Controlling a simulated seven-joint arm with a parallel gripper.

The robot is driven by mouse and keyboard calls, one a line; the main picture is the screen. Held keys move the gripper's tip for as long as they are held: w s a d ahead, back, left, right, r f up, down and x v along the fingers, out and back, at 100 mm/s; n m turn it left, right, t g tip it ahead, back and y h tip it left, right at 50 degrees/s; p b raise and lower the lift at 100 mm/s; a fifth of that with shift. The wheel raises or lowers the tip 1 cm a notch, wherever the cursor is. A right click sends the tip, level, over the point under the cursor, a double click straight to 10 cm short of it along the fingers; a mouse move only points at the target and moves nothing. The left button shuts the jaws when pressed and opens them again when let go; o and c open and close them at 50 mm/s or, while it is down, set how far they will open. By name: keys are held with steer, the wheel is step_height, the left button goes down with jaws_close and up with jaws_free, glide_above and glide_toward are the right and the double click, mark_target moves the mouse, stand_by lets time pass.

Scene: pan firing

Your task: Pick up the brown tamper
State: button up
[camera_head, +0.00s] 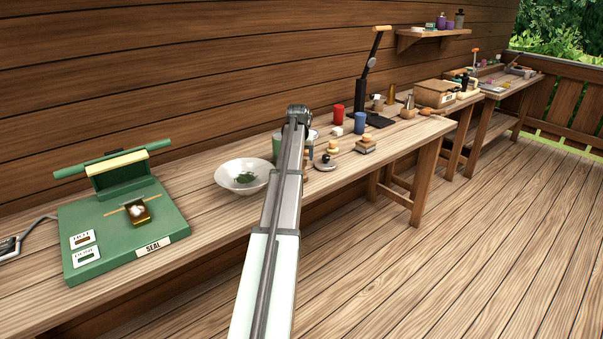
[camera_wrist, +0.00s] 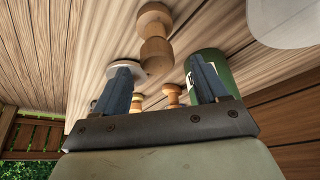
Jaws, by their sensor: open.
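The brown tamper (camera_wrist: 155,56), a turned wooden piece with a round knob, shows in the wrist view just beyond the space between my fingers. My gripper (camera_wrist: 163,78) is open, with one blue-grey finger on each side of the picture's middle and nothing seen held between them. I cannot tell how deep the tamper lies between the fingers. In the head view my arm hides my gripper and most or all of the tamper.
A green can (camera_wrist: 206,66) stands close by my right finger in the wrist view, and a grey disc (camera_wrist: 122,70) lies behind the left one. A white bowl (camera_head: 232,180) and green sealer (camera_head: 120,225) stand left of my arm. A wooden block (camera_head: 366,146) stands to the right.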

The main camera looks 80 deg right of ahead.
steer(key=shift+x, duration=1.9)
steer(key=shift+s+a+f, duration=0.1)
steer(key=shift+a, duration=0.05)
steer(key=shift+c, duration=0.5)
jaws_close()
